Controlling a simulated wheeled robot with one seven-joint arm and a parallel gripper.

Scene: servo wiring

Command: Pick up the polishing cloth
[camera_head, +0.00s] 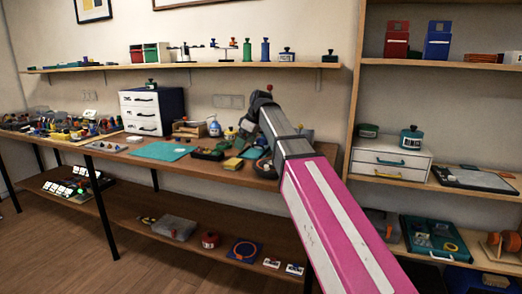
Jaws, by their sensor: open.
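A small flat yellow piece (233,163) lies on the workbench (215,173) near its front edge. It may be the polishing cloth, but it is too small to be sure. My gripper (250,122) is at the end of my pink and grey arm, above the right part of the bench. It is open, apart from the yellow piece, and up and to the right of it. My arm hides part of the bench's right end.
A teal mat (160,151) lies at the bench's middle, beside a white drawer unit (141,112). Small parts crowd the bench around my gripper. A wall shelf (170,66) runs above, and a tall shelving unit (350,100) stands to the right.

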